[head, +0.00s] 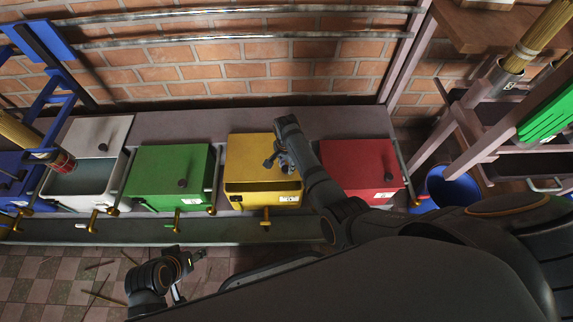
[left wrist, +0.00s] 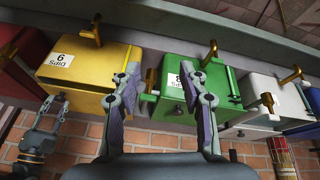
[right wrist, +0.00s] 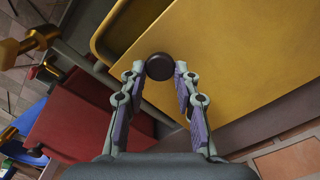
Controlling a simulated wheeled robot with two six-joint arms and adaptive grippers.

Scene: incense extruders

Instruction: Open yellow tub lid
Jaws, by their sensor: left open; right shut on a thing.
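The yellow tub (head: 262,201) stands in the row between the green and red tubs. Its yellow lid (head: 248,153) appears set back from the front, with a darker strip showing between lid and front wall. In the right wrist view, my right gripper (right wrist: 160,78) is shut on the lid's round dark knob (right wrist: 160,66), a finger on each side. In the head view, my right gripper (head: 273,162) partly hides the lid. My left gripper (head: 190,275) is open and empty, low in front of the row. The left wrist view shows the yellow tub's labelled front (left wrist: 85,66).
A green tub (head: 165,171) and an open white tub (head: 57,203) are left of the yellow one; a red tub (head: 350,160) is right. Brass taps stick out in front. A metal rail and brick wall (head: 215,75) stand behind. A blue bucket (head: 449,190) is at right.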

